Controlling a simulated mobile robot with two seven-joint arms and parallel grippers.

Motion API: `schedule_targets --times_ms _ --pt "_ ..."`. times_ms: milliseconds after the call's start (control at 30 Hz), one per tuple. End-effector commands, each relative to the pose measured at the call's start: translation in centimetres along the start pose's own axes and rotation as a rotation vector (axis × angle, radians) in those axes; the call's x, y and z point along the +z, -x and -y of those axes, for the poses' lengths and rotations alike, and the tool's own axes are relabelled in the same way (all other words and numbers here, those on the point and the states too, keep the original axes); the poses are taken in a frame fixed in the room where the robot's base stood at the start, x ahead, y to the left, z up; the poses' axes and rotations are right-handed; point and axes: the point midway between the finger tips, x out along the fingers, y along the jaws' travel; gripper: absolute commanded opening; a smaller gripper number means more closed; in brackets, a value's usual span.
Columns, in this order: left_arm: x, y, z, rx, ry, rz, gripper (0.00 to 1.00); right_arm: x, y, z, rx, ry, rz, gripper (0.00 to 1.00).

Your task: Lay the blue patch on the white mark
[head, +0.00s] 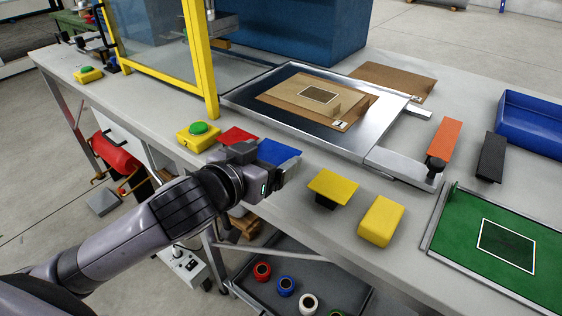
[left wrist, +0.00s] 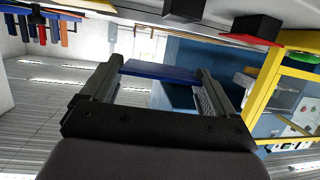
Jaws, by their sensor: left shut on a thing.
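The blue patch (head: 277,151) is a flat blue plate held in my left gripper (head: 281,163), over the front part of the bench. In the left wrist view, the patch (left wrist: 160,71) spans the gap between both fingers. A white outlined rectangle (head: 319,87) lies on a stack of brown boards (head: 290,97) on the metal tray, behind and to the right of the gripper. A larger white outlined rectangle (head: 482,235) lies on the green board (head: 455,222) at the right. The patch is apart from both outlines. My right gripper is not in view.
A red patch (head: 237,135) and a green button box (head: 198,136) are close to my left gripper. A yellow frame (head: 202,65) rises at the back left.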

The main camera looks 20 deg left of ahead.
Motion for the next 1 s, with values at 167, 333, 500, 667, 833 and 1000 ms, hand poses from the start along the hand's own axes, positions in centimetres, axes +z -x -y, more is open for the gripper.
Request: schedule_targets --times_ms 167,333,500,667,833,1000 --pt "-2.6 -1.1 -0.8 0.059 -0.024 -0.006 0.6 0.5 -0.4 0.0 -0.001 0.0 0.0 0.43" --pt "-5.0 -1.7 -1.2 0.103 -0.037 -0.006 0.6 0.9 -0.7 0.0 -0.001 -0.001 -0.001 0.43" --pt "-7.5 -2.1 -1.0 0.129 -0.045 -0.007 0.6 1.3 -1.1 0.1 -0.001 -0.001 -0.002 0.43" --pt "-9.9 -2.1 -0.4 0.137 -0.047 -0.007 0.6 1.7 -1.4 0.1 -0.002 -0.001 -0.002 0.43" --pt "-12.3 -1.7 0.7 0.128 -0.043 -0.007 0.6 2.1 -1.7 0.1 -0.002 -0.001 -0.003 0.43" --pt "-14.0 -1.2 1.6 0.115 -0.036 -0.003 0.6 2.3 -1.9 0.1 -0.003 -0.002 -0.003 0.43"
